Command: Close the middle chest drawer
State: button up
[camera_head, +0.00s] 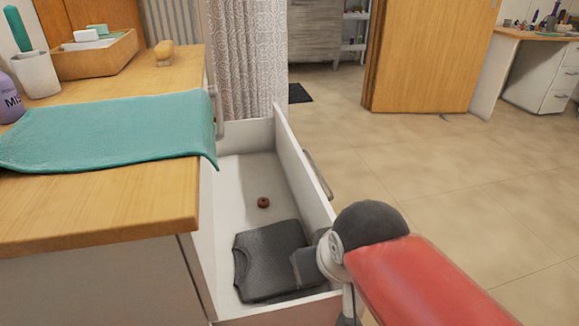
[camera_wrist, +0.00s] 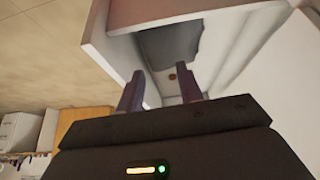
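A white chest drawer (camera_head: 297,163) is pulled far out below the wooden chest top; a grey bar handle (camera_head: 318,176) is on its front. A dark grey folded cloth (camera_head: 268,262) and a small brown ring-like thing (camera_head: 263,202) lie inside. In the wrist view the drawer (camera_wrist: 100,42) appears upside down, with the cloth (camera_wrist: 170,42) inside. My gripper (camera_wrist: 161,84) is open, its two fingers apart and nothing seen between them. It is close to the drawer; I cannot tell whether it touches.
The chest top (camera_head: 110,213) bears a teal towel (camera_head: 105,130) hanging over its edge, a wooden tray (camera_head: 90,57) and a white cup (camera_head: 36,73). Another handle (camera_head: 217,112) shows above the open drawer. Tiled floor (camera_head: 440,180) is clear to the right.

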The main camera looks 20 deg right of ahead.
aim_at(257, 158)
jog(key=i+l+u, duration=0.15)
jog(key=l+u, duration=0.3)
jog(key=l, duration=0.6)
jog(key=l+u, duration=0.45)
jog(key=l, duration=0.6)
jog(key=i+l+u, duration=0.25)
jog(key=k+j, duration=0.05)
jog(key=k, duration=0.05)
